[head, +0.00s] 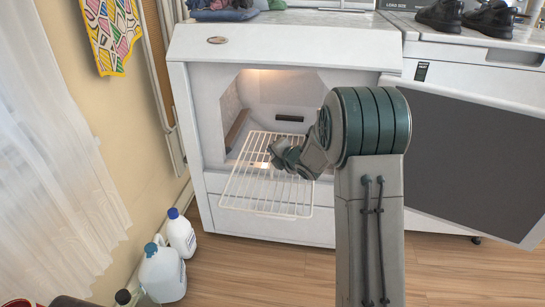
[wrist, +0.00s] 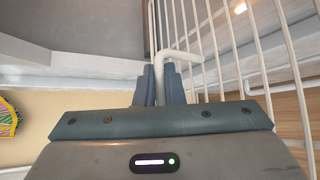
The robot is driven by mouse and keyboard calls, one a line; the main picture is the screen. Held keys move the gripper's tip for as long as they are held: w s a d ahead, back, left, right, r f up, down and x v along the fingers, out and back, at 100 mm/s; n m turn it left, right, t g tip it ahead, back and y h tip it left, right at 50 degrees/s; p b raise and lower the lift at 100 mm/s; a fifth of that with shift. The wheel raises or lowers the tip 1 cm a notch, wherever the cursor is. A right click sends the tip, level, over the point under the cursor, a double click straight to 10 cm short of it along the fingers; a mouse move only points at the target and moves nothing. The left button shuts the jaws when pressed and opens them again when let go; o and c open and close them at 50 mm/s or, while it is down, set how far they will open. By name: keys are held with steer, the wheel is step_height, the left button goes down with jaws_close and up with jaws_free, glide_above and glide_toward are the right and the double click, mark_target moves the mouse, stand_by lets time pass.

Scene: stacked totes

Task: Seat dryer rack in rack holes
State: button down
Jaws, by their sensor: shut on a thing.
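The white wire dryer rack (head: 265,213) lies tilted across the dryer (head: 270,45) opening in the head view. Its far end reaches into the lit drum cavity (head: 270,88), and its near end sticks out in front. My gripper (head: 276,150) is at the rack's right side near the opening. In the wrist view my gripper's blue-grey fingers (wrist: 160,88) are shut on a bent white rod of the rack (wrist: 180,55). The rack holes cannot be made out, and my arm hides part of the opening's right side.
The dryer door (head: 465,150) stands open to the right. Jugs (head: 163,275) and a white bottle (head: 181,236) stand on the floor at left by the wall. Folded clothes (head: 222,12) and black shoes (head: 440,15) lie on top. Floor in front of the dryer is clear.

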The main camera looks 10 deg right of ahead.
steer(key=w+d+p, duration=0.4)
steer(key=w+p, duration=0.2)
steer(key=w, duration=0.6)
steer(key=w+d+p, duration=0.4)
steer(key=w+p, duration=0.3)
steer(key=w, duration=0.5)
steer(key=shift+w+p, duration=0.15)
steer(key=shift+p, duration=0.15)
stand_by(0.5)
